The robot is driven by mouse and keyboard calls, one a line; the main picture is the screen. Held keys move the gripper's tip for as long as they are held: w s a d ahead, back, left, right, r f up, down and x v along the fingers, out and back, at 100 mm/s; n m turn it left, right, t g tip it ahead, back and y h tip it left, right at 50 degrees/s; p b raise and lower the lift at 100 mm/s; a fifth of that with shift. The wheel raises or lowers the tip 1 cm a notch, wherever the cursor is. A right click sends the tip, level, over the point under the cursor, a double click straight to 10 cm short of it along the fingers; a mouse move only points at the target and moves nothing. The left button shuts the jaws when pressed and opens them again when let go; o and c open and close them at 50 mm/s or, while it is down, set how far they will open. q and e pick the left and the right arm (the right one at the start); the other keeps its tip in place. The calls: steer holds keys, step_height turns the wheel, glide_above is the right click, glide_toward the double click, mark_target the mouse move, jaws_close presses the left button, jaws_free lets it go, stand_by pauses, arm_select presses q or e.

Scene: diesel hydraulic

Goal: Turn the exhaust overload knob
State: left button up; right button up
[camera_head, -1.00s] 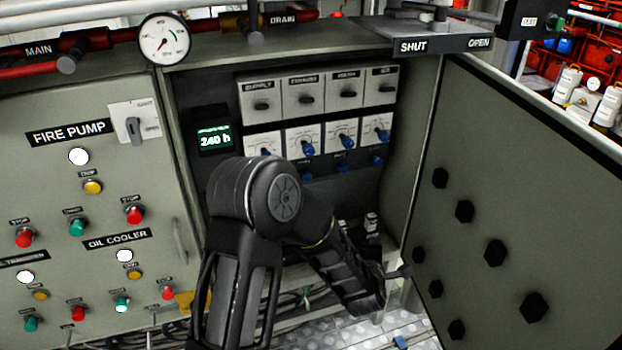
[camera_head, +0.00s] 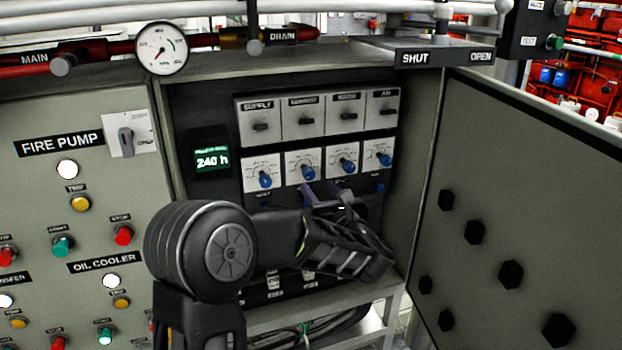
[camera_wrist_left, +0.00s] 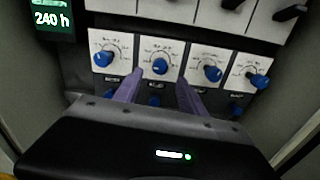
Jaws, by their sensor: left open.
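The exhaust overload knob (camera_head: 307,173) is a blue dial on a white scale plate, second from the left in the lower row inside the open cabinet. In the left wrist view this knob (camera_wrist_left: 159,66) sits at the upper middle. My left gripper (camera_head: 320,188) is open, just below and in front of that row. In the wrist view its two purple fingers (camera_wrist_left: 160,82) point at the plate, one to each side of the knob. I cannot tell whether they touch the panel. My right gripper is not in view.
Similar blue dials sit beside it, such as the left one (camera_head: 265,179) and the third one (camera_head: 349,165). Black rotary switches (camera_head: 304,120) line the row above. A display (camera_head: 211,160) reads 240 h. The open cabinet door (camera_head: 520,200) stands at the right.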

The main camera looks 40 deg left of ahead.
mark_target(311, 177)
arm_select(q)
steer(key=x, duration=0.6)
steer(key=shift+w+a+p, duration=0.2)
steer(key=shift+a+p, duration=0.1)
steer(key=shift+p, duration=0.1)
steer(key=shift+c, duration=0.6)
jaws_close()
